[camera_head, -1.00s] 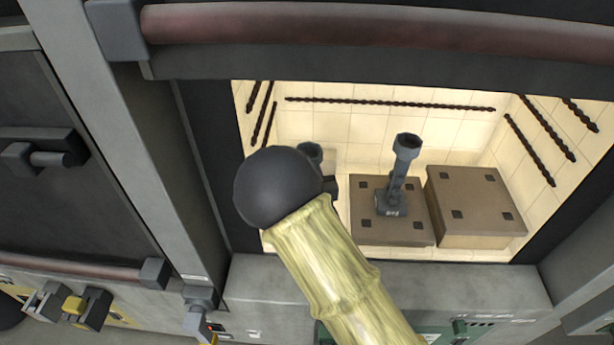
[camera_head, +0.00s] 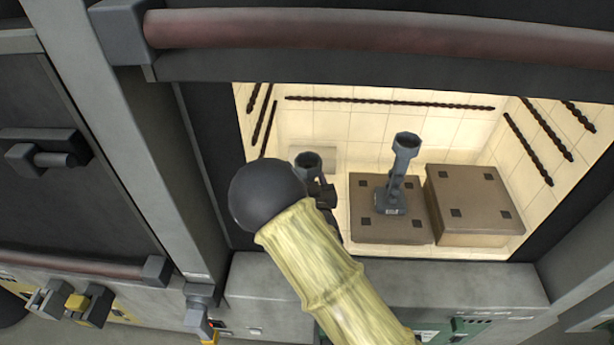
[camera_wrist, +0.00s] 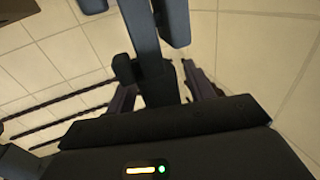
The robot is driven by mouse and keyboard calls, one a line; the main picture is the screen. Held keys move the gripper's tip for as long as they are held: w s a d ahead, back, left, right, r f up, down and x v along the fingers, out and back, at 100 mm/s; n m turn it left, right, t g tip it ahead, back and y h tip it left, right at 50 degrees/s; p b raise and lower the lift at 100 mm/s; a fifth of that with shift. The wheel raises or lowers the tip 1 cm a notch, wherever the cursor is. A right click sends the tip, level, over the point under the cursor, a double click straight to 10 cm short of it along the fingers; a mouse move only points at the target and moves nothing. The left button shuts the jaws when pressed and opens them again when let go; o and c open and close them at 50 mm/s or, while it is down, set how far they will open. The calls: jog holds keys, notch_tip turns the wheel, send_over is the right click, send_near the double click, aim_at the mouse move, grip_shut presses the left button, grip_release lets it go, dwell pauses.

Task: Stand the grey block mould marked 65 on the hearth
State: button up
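A grey block mould with a cup-like top (camera_head: 307,160) is inside the lit furnace chamber, left of the brown slabs. My gripper (camera_head: 325,195) is at this mould, largely hidden behind my arm. In the wrist view my gripper (camera_wrist: 158,85) is closed around the mould's dark grey stem (camera_wrist: 145,35). The mould's lower part is hidden, so I cannot tell whether it touches the hearth, the cream chamber floor (camera_head: 345,240). No mark is readable on it. A second, similar grey mould (camera_head: 397,180) stands upright on the left brown slab, its small label unreadable.
A low brown slab (camera_head: 365,228) and a taller brown block (camera_head: 475,190) occupy the chamber's middle and right. Dark twisted rods (camera_head: 390,102) line the walls. The raised door with its reddish bar (camera_head: 400,35) is above; a grey sill (camera_head: 270,280) is in front.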

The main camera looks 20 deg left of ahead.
jog(key=shift+r, duration=0.15)
jog(key=shift+s+d, duration=0.1)
jog(key=shift+s, duration=0.15)
jog(key=b+v, duration=0.3)
jog(key=v, duration=0.8)
jog(key=shift+s, duration=0.25)
dwell(0.4)
